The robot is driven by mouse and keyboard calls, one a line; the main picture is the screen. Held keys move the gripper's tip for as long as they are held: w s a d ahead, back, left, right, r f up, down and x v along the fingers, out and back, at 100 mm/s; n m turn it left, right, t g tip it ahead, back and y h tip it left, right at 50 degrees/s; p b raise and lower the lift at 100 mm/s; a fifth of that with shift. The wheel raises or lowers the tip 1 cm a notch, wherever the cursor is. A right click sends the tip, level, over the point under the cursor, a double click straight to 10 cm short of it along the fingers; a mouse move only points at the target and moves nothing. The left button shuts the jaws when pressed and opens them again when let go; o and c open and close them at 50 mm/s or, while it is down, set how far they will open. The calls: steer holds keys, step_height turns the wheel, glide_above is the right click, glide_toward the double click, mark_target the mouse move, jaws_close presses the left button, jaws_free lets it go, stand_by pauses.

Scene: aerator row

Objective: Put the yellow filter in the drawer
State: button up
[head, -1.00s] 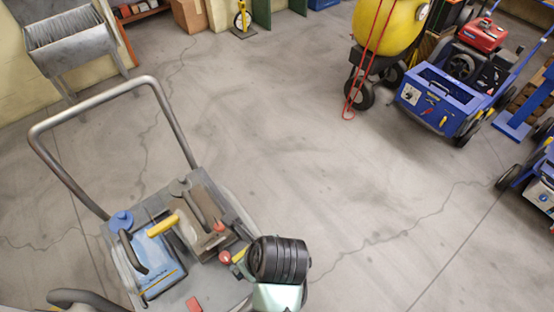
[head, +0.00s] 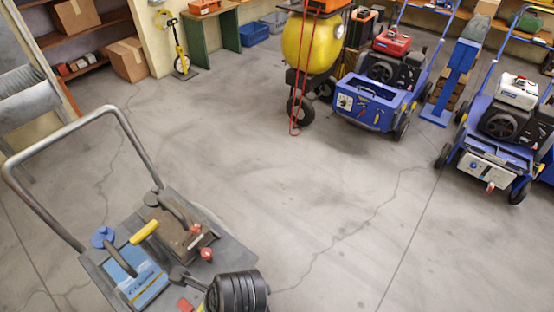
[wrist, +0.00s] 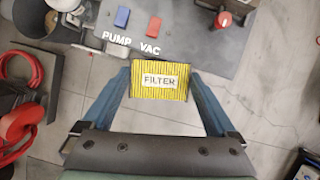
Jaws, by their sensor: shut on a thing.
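The yellow filter (wrist: 159,81) is a pleated block with a white label reading FILTER. In the wrist view it sits between the two blue fingers of my gripper (wrist: 160,88), which are shut on it and hold it up. I cannot make out the gripper or the filter in the head view; only dark parts of my arm show at its bottom edge. A blue machine (head: 372,106) has an open-topped blue compartment at its front with small tools on it. I cannot tell for sure which part here is the drawer.
A second blue machine (head: 497,140) with a pale front panel stands at the right. A yellow tank (head: 308,45) with a red hose and a blue stand (head: 453,75) are near. Shelves with a cardboard box (head: 125,60) are at the back left. The middle floor is clear.

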steer(key=w+a+r+n+g+p, duration=0.1)
steer(key=w+a+r+n+g, duration=0.3)
steer(key=n, duration=0.8)
steer(key=d+f+n+g+h, duration=0.1)
steer(key=d+n+h, duration=0.1)
steer(key=d+n, duration=0.3)
steer(key=d+f+n+g+h+p, duration=0.1)
steer(key=d+f+n+h, duration=0.1)
steer(key=d+n, duration=0.4)
steer(key=s+d, duration=0.1)
steer(key=d, duration=0.4)
steer(key=shift+d+g, duration=0.3)
steer(key=shift+w+r, duration=0.15)
steer(key=shift+w, duration=0.05)
steer(key=shift+s+a, duration=0.1)
steer(key=shift+a, duration=0.1)
steer(key=shift+d, duration=0.15)
